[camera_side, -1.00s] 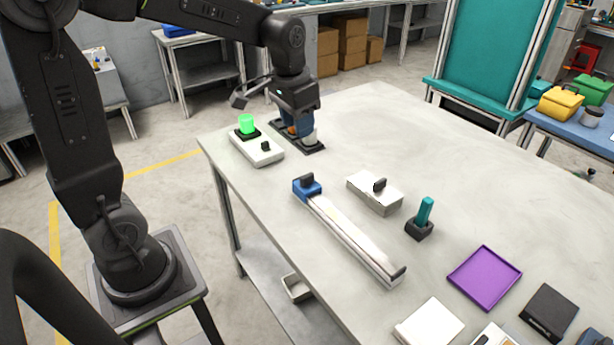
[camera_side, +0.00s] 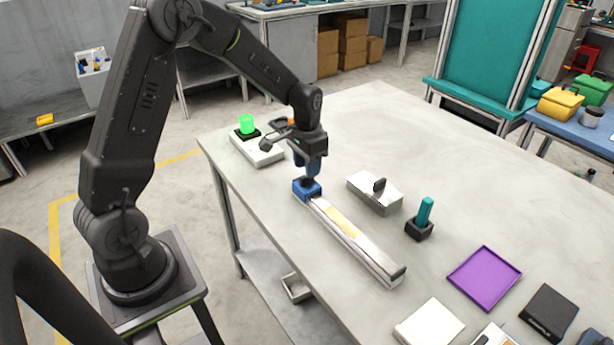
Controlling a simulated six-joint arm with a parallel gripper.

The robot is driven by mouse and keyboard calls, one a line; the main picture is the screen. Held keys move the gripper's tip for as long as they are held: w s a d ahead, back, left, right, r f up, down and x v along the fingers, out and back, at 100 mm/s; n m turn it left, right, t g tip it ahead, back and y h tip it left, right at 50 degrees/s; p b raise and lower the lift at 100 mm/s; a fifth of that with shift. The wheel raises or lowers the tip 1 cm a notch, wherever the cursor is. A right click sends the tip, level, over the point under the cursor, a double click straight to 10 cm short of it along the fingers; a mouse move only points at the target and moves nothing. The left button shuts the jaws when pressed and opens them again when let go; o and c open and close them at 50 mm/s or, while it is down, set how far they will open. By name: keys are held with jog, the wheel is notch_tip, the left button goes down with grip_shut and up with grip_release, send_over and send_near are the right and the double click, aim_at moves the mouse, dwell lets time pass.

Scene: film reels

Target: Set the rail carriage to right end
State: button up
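The rail (camera_side: 350,236) is a long pale metal track lying diagonally on the table, with a dark stop (camera_side: 398,273) at its near right end. The blue rail carriage (camera_side: 304,193) sits at the far left end of the rail. My gripper (camera_side: 309,176) points down directly over the carriage, its blue fingers at the carriage's dark knob. The fingers and arm hide most of the knob. I cannot tell whether the fingers are closed on it.
A white box with a dark lever (camera_side: 372,197) and a teal handle in a dark base (camera_side: 424,212) stand right of the rail. A purple tray (camera_side: 484,278) lies farther right. A green-lit switch box (camera_side: 256,149) stands behind my gripper. Table space left of the rail is clear.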

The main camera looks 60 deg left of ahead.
aim_at(307, 182)
jog(key=shift+f, duration=2)
jog(key=shift+c, duration=0.3)
grip_shut()
